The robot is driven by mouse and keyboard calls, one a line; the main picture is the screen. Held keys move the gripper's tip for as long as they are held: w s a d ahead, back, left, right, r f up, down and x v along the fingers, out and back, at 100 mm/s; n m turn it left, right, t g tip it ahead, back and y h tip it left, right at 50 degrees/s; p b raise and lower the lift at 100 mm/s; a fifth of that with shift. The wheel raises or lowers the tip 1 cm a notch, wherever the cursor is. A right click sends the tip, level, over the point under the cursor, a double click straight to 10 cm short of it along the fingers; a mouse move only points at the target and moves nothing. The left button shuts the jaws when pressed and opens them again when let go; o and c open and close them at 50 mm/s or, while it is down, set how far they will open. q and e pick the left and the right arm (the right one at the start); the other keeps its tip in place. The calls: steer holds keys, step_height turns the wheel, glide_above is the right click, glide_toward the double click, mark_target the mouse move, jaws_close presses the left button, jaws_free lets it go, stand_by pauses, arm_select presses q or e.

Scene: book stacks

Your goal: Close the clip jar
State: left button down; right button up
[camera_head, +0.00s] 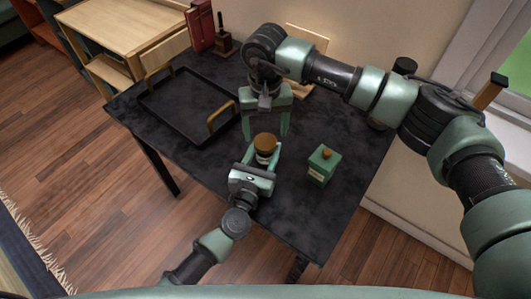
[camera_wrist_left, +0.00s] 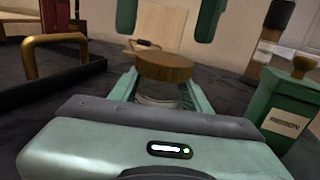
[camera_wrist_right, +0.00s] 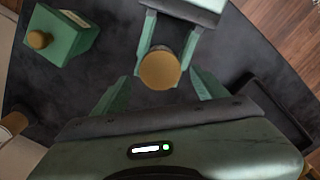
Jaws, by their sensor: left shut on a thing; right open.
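The clip jar (camera_head: 264,146) stands on the dark table with a round wooden lid on top. In the left wrist view the jar (camera_wrist_left: 160,92) has a clear body below the lid (camera_wrist_left: 163,66). My left gripper (camera_head: 262,158) is shut on the jar's body from the near side. My right gripper (camera_head: 264,132) is open above and behind the jar, pointing down. In the right wrist view the lid (camera_wrist_right: 160,69) lies beyond and between its fingertips (camera_wrist_right: 160,88), apart from them. I cannot tell whether the lid is fully seated or where the clip is.
A green ribbon box (camera_head: 321,164) with a round wooden knob stands right of the jar. Red books (camera_head: 200,27) stand at the back. The table's front right is clear.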

mark_target(266, 141)
steer(key=shift+f, duration=1.7)
